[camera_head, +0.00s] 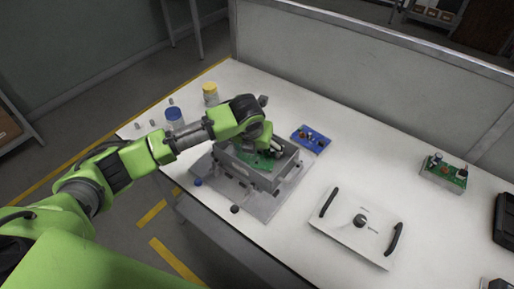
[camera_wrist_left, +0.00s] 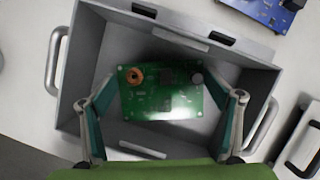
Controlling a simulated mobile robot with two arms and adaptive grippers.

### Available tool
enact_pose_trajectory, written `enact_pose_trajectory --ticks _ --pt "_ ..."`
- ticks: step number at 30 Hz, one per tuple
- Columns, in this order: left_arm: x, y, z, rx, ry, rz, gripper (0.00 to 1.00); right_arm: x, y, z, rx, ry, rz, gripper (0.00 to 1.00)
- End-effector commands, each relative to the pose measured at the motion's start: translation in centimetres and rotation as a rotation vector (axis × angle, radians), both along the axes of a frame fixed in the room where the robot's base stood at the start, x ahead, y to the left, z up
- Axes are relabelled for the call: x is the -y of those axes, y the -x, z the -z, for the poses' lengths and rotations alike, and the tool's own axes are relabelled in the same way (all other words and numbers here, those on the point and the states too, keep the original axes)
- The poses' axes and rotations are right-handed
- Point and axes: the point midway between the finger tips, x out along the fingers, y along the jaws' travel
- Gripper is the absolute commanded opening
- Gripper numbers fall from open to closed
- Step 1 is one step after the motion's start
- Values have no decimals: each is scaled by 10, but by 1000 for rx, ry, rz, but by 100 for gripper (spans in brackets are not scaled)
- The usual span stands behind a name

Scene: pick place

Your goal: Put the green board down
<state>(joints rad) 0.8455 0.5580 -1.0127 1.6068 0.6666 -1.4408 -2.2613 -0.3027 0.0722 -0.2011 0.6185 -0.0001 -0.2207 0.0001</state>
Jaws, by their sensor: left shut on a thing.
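The green board (camera_wrist_left: 160,103) shows in the left wrist view, with a copper coil and dark parts on its top face. My left gripper (camera_wrist_left: 161,102) has one finger at each side edge of the board and is shut on it. The board is over the inside of a grey box (camera_wrist_left: 88,62); whether it touches the box floor I cannot tell. In the head view my left gripper (camera_head: 268,146) reaches into the grey box (camera_head: 262,178), and the arm partly hides the green board (camera_head: 254,158). My right gripper is not in view.
A blue board (camera_head: 310,138) lies behind the box, and a white lid with black handles (camera_head: 356,228) lies to its right. Another green board (camera_head: 444,172) is at the far right. Blue-topped (camera_head: 174,117) and yellow-topped (camera_head: 210,94) jars stand at the back left. Clear table lies right of the blue board.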

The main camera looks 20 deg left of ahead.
Motion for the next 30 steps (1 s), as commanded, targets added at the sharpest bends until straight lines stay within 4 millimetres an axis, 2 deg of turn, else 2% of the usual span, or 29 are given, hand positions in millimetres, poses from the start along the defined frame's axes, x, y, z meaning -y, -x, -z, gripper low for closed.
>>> enact_pose_trajectory --ticks 8,9,10,23,26,30 --pt "0 0 2 1 1 0 61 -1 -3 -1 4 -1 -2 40" --pt "0 0 2 1 1 0 90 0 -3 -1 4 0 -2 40" --pt "0 0 2 1 1 0 98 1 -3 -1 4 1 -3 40" --pt "0 0 -3 2 1 -1 99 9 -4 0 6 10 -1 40" --pt "0 3 -15 4 2 0 99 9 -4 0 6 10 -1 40" --pt "1 14 -41 6 3 1 99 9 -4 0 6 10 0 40"
